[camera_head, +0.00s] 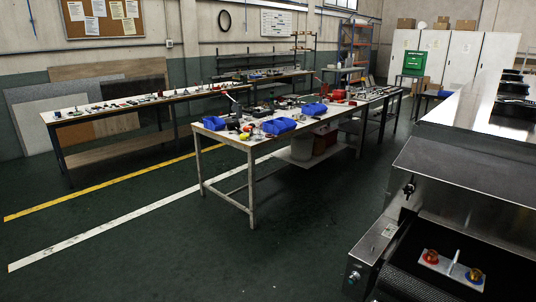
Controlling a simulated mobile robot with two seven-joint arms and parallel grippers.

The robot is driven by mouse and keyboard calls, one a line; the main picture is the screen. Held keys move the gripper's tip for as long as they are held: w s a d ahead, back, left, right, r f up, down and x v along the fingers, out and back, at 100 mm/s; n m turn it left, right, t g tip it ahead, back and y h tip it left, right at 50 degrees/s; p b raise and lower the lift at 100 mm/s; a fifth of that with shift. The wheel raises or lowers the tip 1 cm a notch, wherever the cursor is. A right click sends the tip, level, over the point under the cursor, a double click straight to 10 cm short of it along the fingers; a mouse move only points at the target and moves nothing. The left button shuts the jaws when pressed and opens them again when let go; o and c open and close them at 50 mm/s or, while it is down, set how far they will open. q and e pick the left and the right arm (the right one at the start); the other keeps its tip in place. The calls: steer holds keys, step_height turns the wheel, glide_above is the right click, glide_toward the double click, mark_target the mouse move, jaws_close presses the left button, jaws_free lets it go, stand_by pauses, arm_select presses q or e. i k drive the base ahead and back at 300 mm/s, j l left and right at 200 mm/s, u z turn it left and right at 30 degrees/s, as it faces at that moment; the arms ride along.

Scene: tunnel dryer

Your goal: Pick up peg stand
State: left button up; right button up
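What looks like the peg stand (449,270) rests on the dark mesh belt (405,284) of the dryer at the bottom right. It has a light grey plate with a thin upright peg near its middle. A red and yellow round piece (431,257) sits on its left end, and a yellow, red and blue piece (475,275) sits on its right end. Neither of my grippers shows in the view, so nothing is seen touching the stand.
The dryer's metal hood (470,180) rises just behind the stand. A grey control box (372,243) is on the dryer's left side. A cluttered workbench (235,138) stands in the middle. The green floor (150,265) at the front left is clear.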

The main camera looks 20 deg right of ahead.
mark_target(458, 272)
steer(key=i+z, duration=0.2)
steer(key=z, duration=0.2)
steer(key=i+j+z, duration=0.15)
steer(key=z, duration=0.25)
steer(key=i+j+z, duration=0.15)
steer(key=z, duration=0.3)
steer(key=i, duration=0.05)
